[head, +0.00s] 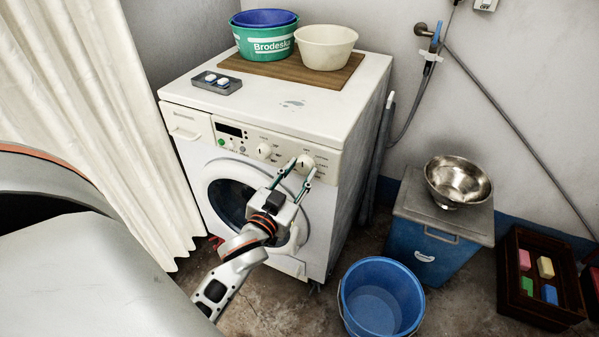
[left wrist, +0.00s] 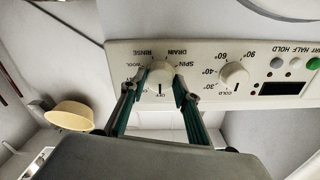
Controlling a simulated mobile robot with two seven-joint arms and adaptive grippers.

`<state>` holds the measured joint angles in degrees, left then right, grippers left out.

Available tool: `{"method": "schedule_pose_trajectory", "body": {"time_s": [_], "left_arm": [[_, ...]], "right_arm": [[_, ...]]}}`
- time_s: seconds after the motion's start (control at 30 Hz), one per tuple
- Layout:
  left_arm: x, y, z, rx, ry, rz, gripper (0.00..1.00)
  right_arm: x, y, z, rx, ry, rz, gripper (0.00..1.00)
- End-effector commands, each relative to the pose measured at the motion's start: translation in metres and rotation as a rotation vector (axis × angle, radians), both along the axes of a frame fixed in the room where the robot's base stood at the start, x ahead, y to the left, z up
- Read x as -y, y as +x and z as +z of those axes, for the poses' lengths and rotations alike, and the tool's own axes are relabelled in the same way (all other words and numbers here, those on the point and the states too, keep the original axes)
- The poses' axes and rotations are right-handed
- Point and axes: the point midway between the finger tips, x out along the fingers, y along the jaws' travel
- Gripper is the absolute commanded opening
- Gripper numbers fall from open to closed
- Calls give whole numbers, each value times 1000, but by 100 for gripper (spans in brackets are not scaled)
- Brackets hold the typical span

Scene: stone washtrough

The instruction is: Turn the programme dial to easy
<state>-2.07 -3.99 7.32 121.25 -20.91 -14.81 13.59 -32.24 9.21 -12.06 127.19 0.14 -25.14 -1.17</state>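The programme dial (head: 305,163) is a cream round knob at the right of the white washing machine's (head: 340,105) front panel. In the left wrist view the dial (left wrist: 160,77) shows upside down, ringed by labels including WOOL, RINSE, DRAIN, SPIN and OFF. Its dark mark points towards OFF; I cannot read an easy label. My left gripper (head: 302,168) reaches up to the panel, its two green-sided fingers apart, one on each side of the dial. In the left wrist view the gripper (left wrist: 159,74) straddles the dial; contact is not clear. My right gripper is out of view.
A second dial (head: 264,151) sits left on the panel. Basins (head: 326,47) stand on a board on top of the machine. A blue bucket (head: 381,297) and a blue box (head: 428,248) stand on the floor to the right. A pale curtain (head: 95,120) hangs left.

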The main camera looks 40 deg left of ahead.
Motion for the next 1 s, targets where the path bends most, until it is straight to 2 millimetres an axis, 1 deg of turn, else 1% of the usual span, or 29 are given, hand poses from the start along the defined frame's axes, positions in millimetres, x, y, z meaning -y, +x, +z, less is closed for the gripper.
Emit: {"method": "schedule_pose_trajectory", "body": {"time_s": [0.03, 0.07, 0.33, 0.47, 0.7, 1.0], "left_arm": [[0, 0, 0, 0, 0, 0, 11], [0, 0, 0, 0, 0, 0, 9], [0, 0, 1, -2, 12, 0, 9], [0, 0, 2, -9, 48, -1, 10], [0, 1, 6, -41, 195, -1, 10], [1, 1, 5, -106, 465, -1, 10]], "right_arm": [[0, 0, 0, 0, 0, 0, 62], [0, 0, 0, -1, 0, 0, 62], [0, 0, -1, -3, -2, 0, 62], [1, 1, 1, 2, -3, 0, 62], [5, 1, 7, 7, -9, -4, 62], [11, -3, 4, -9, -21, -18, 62]]}}
